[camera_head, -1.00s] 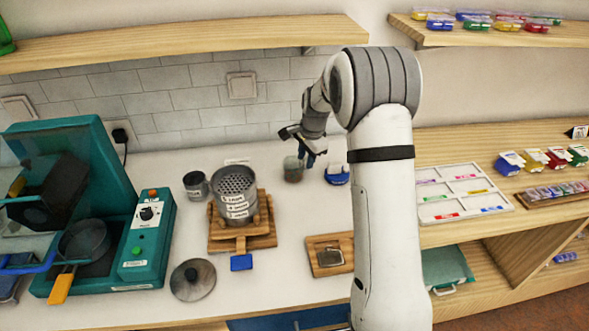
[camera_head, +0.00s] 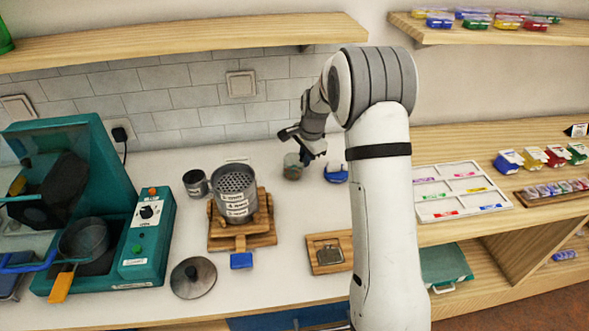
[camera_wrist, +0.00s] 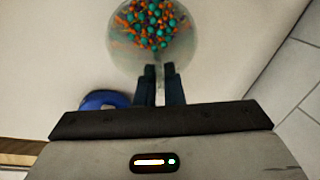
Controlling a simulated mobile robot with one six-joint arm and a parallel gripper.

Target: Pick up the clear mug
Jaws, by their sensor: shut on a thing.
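The clear mug (camera_wrist: 118,48) is a see-through round vessel at the top of the wrist view, with orange and teal beads inside. In the head view the mug (camera_head: 292,168) stands on the white counter near the tiled wall, partly behind my gripper. My gripper (camera_wrist: 160,72) has its two dark fingers close together at the mug's near side, shut on it; the exact part gripped is hard to make out. In the head view my gripper (camera_head: 306,160) reaches down at the mug's right side. I cannot tell whether the mug is off the counter.
A blue object (camera_head: 336,173) sits just right of the mug. A perforated metal canister (camera_head: 235,205) on a wooden stand and a small dark cup (camera_head: 195,184) are to the left. A wooden tray (camera_head: 322,268) lies in front. The tiled wall (camera_head: 190,105) is close behind.

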